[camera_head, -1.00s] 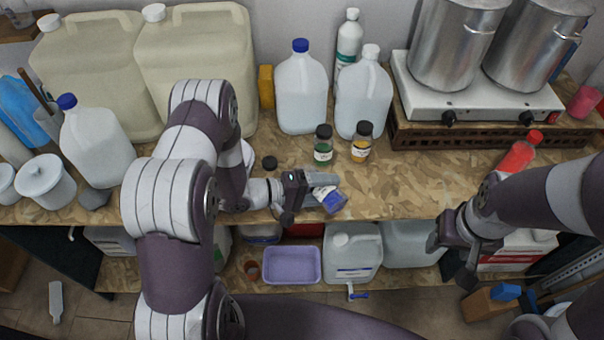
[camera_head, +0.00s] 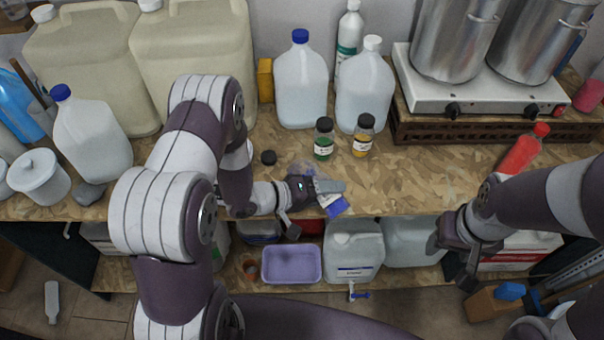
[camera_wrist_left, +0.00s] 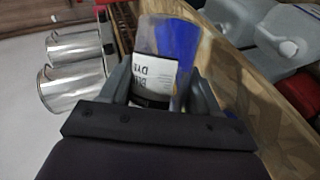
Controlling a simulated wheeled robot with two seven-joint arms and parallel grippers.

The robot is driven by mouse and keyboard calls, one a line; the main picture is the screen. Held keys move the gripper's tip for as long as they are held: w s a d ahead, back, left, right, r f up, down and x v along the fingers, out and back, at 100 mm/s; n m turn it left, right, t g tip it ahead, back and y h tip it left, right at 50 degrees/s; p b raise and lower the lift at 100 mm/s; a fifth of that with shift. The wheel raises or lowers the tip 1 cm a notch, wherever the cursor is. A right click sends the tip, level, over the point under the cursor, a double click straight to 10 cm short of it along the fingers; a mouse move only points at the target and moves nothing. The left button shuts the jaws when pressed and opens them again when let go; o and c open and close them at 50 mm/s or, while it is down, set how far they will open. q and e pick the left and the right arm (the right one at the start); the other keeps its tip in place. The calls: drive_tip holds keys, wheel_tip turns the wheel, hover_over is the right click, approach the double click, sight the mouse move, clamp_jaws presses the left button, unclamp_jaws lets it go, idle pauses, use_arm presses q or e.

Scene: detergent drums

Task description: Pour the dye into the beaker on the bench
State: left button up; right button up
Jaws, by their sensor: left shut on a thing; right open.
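My left gripper (camera_head: 330,188) is shut on the dye bottle (camera_head: 333,207), a clear bottle with a white label and blue liquid. It holds the bottle tilted near the bench's front edge. In the left wrist view the dye bottle (camera_wrist_left: 178,48) is between the fingers, its label text upside down and its blue liquid on the right side. A clear shape (camera_head: 303,168), possibly the beaker, shows just behind the left gripper and is partly hidden; I cannot tell its contents. My right gripper (camera_head: 456,243) is open and empty in front of the bench edge.
A loose black cap (camera_head: 268,157) lies on the bench (camera_head: 430,185). Green (camera_head: 324,140) and yellow (camera_head: 363,137) capped bottles stand behind the left gripper. A purple tub (camera_head: 291,264) is on the lower shelf.

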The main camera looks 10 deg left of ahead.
use_arm(q)
drive_tip(key=shift+w+r+m+p, duration=0.1)
drive_tip(key=shift+r+m+p, duration=0.2)
drive_tip(key=shift+r+p, duration=0.15)
drive_tip(key=shift+a+f+y, duration=0.1)
drive_tip(key=shift+f+y, duration=0.05)
drive_tip(key=shift+y, duration=0.25)
idle(1.1)
